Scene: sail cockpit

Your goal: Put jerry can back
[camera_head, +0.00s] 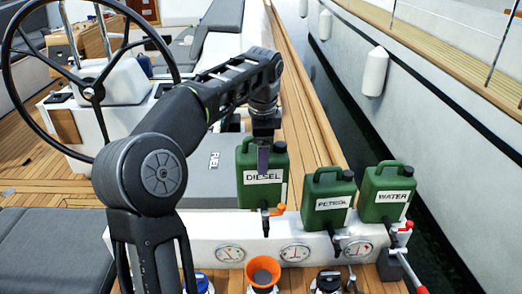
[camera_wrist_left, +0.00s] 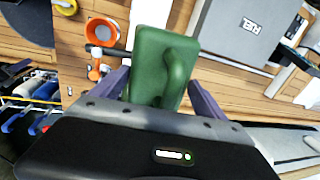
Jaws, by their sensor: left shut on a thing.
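The green jerry can labelled DIESEL (camera_head: 262,190) is upright at the left of the row in the head view. Its tap with an orange lever (camera_head: 272,211) faces the front. My left gripper (camera_head: 263,158) comes from above and is shut on this can, with a finger beside the upper part. In the left wrist view the can (camera_wrist_left: 150,65) sits between the two fingers (camera_wrist_left: 158,92). Its base looks slightly higher than those of the PETROL can (camera_head: 328,203) and WATER can (camera_head: 384,193); I cannot tell whether it touches the white ledge. My right gripper is not in view.
The white ledge (camera_head: 190,228) carries several round gauges. A red-handled lever (camera_head: 414,270) is at the right. The grey FUEL hatch (camera_head: 208,180) lies left of the DIESEL can. A steering wheel (camera_head: 97,92) stands at the left.

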